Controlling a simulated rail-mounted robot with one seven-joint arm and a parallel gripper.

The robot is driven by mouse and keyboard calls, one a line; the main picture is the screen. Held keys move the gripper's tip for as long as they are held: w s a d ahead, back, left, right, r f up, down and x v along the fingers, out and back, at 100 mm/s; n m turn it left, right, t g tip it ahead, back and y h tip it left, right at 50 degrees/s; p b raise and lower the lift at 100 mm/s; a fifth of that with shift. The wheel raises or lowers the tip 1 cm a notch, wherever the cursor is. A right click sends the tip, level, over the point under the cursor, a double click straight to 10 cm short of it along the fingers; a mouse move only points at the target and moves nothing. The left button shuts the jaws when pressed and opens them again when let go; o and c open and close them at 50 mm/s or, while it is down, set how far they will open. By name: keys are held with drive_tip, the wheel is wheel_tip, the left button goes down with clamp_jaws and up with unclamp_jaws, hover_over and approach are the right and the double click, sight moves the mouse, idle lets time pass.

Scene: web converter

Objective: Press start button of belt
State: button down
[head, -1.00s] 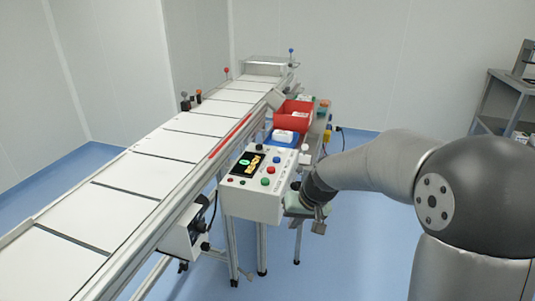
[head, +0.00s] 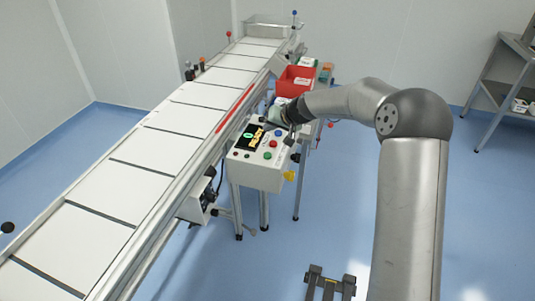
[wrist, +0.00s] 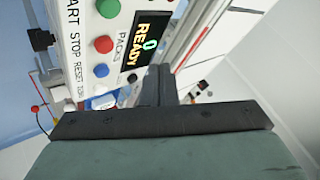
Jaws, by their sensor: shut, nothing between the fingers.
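The white control box (head: 256,175) stands beside the conveyor belt (head: 165,140). Its display (wrist: 146,42) reads READY, with a 0. The green button (head: 266,156) is by the START label, whose first letters are cut off in the wrist view; there the green button (wrist: 108,8) sits at the top edge. The red button (wrist: 103,45) is by STOP and the blue button (wrist: 101,70) by RESET. My gripper (head: 292,136) is over the far right part of the box, apart from the green button. In the wrist view its dark fingers (wrist: 163,72) are together and empty.
A red bin (head: 295,82) stands behind the box, beside the belt. A grey shelf (head: 500,75) stands at the far right. Open blue floor lies in front of the box.

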drive_tip(key=b, duration=0.4)
hover_over(270, 156)
wheel_tip(270, 156, down, 7)
drive_tip(key=shift+w+f, duration=0.1)
drive_tip(key=shift+f, duration=0.1)
drive_tip(key=shift+f+b, duration=0.65)
drive_tip(key=shift+b, duration=0.25)
drive_tip(key=shift+f, duration=0.15)
idle(0.9)
drive_tip(key=shift+f+b, duration=0.3)
drive_tip(key=shift+b, duration=0.35)
